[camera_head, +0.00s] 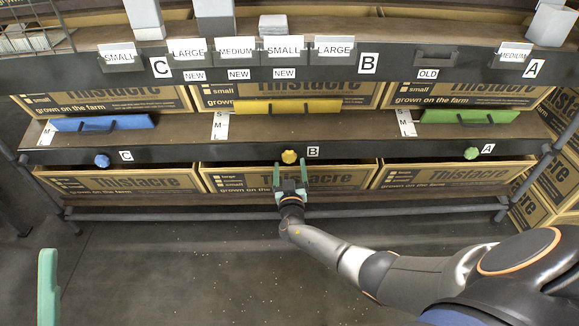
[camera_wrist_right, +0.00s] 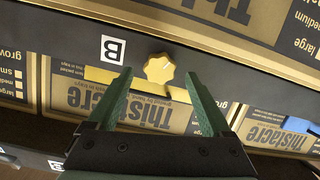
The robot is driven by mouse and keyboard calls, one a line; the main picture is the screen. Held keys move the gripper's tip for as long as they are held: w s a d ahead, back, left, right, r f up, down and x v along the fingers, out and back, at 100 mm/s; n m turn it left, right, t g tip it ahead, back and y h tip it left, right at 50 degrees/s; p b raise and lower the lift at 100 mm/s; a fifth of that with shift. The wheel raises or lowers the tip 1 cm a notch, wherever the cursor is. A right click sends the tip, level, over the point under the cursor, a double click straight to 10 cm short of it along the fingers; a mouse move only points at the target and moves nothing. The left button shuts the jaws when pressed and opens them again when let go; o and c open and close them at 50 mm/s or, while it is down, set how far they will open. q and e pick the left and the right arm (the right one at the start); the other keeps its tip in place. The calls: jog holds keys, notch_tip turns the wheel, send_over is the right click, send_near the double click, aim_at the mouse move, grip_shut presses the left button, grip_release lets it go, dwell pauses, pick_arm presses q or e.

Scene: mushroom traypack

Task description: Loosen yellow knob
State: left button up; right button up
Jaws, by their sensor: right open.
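The yellow knob (camera_head: 289,156) is a small lobed knob on the dark shelf rail, just left of the label B. It also shows in the right wrist view (camera_wrist_right: 159,68), upper middle, next to a B label. My right gripper (camera_head: 291,167) is open and empty in front of the knob, fingers pointing at the rail. In the right wrist view the knob appears between the two green fingertips (camera_wrist_right: 158,76), with a gap on both sides. My left gripper (camera_head: 48,285) shows only as a green finger at the lower left edge, away from the rail.
A blue knob (camera_head: 102,160) is at C and a green knob (camera_head: 472,153) at A on the same rail. A yellow flap (camera_head: 287,106) lies above, between blue and green ones. Thistacre boxes (camera_head: 230,179) sit below the rail. The floor (camera_head: 180,270) in front is mostly clear.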

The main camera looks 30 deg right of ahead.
aim_at(289, 157)
jog(key=shift+b+x, duration=0.3)
jog(key=shift+x, duration=0.6)
jog(key=shift+w+d, duration=0.15)
jog(key=shift+w, duration=0.1)
jog(key=shift+c, duration=0.4)
grip_shut()
